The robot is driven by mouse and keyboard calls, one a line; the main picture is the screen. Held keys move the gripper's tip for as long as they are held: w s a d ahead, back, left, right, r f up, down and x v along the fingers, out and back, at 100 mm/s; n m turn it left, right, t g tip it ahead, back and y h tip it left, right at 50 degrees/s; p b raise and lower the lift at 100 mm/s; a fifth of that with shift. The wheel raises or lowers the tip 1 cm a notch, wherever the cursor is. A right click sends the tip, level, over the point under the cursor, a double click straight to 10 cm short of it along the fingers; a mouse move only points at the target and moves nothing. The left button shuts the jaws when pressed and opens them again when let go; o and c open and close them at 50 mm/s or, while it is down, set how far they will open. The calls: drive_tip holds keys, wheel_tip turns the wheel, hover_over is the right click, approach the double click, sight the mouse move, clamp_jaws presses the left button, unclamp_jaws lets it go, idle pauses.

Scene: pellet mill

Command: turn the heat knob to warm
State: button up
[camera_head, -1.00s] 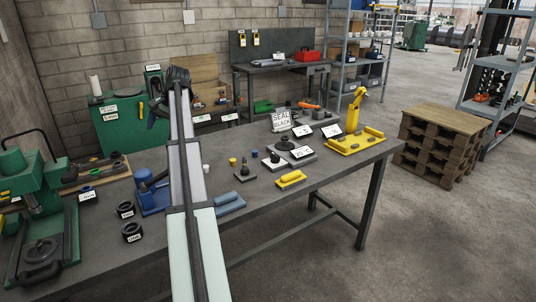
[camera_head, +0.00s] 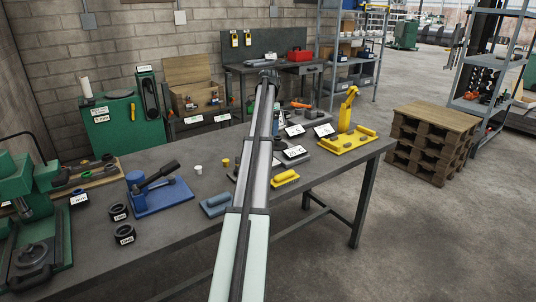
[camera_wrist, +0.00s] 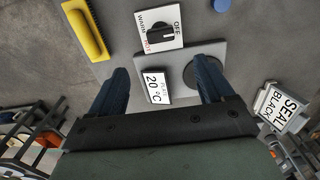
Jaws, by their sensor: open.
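The heat knob (camera_wrist: 160,34) is black and sits on a white label marked OFF, WARM and HOT, at the top middle of the wrist view. It belongs to a grey hot plate unit (camera_wrist: 178,62) with a dark round plate (camera_wrist: 205,72) and a display (camera_wrist: 154,85) reading 20 °C. I cannot tell surely which mark the knob points to. My gripper (camera_wrist: 160,82) is open and empty, its two dark blue fingers wide apart, with the knob ahead of them and not between them. In the head view, my arm hides the knob; the 20 °C display (camera_head: 294,151) shows.
A SEAL BLACK sign (camera_wrist: 284,107) stands to the right.

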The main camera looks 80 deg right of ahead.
wheel_tip(320, 180, down, 13)
drive_tip(key=shift+w, duration=0.1)
idle(0.4)
drive_tip(key=c, duration=1)
drive_tip(key=shift+c, duration=0.2)
